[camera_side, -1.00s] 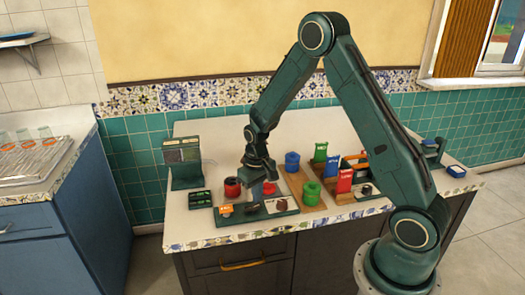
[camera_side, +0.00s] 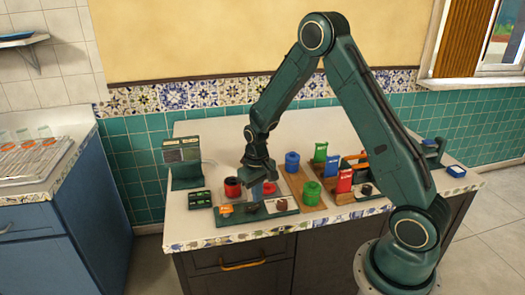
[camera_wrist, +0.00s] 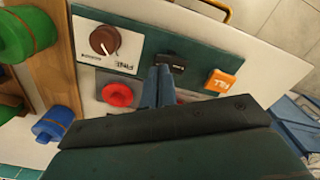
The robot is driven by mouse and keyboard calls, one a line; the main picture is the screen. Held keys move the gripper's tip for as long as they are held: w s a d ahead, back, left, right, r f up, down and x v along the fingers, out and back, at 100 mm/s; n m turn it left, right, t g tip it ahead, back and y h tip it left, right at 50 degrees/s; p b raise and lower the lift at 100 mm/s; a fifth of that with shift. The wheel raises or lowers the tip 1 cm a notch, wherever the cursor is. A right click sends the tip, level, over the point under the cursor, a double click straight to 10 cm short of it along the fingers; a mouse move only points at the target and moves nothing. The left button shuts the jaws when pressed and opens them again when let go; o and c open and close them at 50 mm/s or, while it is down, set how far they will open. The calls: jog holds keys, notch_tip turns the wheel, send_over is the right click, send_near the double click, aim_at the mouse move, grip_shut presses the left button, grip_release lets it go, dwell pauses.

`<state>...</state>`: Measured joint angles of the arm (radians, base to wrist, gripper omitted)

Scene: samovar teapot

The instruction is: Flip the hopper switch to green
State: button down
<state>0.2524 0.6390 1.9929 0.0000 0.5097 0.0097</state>
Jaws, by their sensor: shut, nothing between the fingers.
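A control panel (camera_side: 240,215) lies on the front of the counter. In the wrist view, the panel has a small black block (camera_wrist: 172,61), an orange button (camera_wrist: 224,83) and a brown dial (camera_wrist: 104,40) marked FINE. I cannot tell for sure which part is the hopper switch, and no green state shows on the black block. My gripper (camera_side: 257,200) points down over the panel, between the orange button and the dial. In the wrist view my gripper (camera_wrist: 160,72) is shut and empty, its tips close beside the black block; contact is unclear.
A red round part (camera_wrist: 118,94) lies just left of the fingers in the wrist view. Green (camera_side: 311,192) and blue (camera_side: 292,162) canisters stand to the right on wood. A small screen unit (camera_side: 183,163) stands at the back left. The counter behind is clear.

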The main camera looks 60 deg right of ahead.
jog(key=shift+f, duration=1.05)
dwell(0.9)
jog(key=shift+r, duration=3.5)
jog(key=r, duration=0.1)
notch_tip(320, 180, up, 15)
jog(key=n+t, duration=0.1)
jog(key=t, duration=0.2)
send_over(257, 205)
jog(key=s+a, duration=0.6)
jog(key=s, duration=0.3)
jog(key=s+a+r+n+t, duration=0.1)
jog(key=s+a+r, duration=0.1)
jog(key=s, duration=0.5)
jog(key=s+a+r+n+t, duration=0.1)
jog(key=s+a+r, duration=0.1)
jog(key=s, duration=0.5)
jog(key=shift+a+r+t, duration=0.3)
jog(key=shift+r, duration=0.55)
